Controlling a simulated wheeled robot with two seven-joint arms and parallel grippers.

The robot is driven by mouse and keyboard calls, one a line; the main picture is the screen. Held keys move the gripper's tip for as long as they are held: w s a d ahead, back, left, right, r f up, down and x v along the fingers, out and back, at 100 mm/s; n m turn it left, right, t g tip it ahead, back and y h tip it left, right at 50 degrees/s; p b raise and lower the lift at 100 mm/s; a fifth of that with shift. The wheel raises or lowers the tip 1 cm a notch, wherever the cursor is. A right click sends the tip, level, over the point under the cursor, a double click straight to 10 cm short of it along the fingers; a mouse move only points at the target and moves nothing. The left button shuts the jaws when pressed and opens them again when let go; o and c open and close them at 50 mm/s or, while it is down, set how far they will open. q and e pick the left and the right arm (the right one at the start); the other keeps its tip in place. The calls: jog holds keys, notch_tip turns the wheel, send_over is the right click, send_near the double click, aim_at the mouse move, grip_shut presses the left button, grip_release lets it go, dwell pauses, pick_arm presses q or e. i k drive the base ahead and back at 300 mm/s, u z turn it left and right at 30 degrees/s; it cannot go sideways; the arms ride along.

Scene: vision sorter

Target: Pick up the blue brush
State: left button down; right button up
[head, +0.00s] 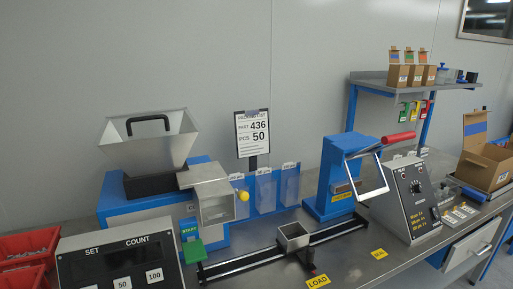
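I cannot clearly make out a blue brush in the head view. On the raised shelf (372,80) at the back right, a small clear item with a blue top (442,73) stands beside the small boxes. A small dark and blue item (461,77) is to its right. Both are too small to identify. Neither of my grippers is in view.
The bench holds a hopper machine (140,207), a count display (120,262), a blue press with a red handle (342,165), a dial control box (405,200) and a rail (335,232). An open carton (487,155) is at right, red bins (25,245) at left.

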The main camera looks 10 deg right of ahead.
aim_at(476, 197)
jog(key=z, duration=1.7)
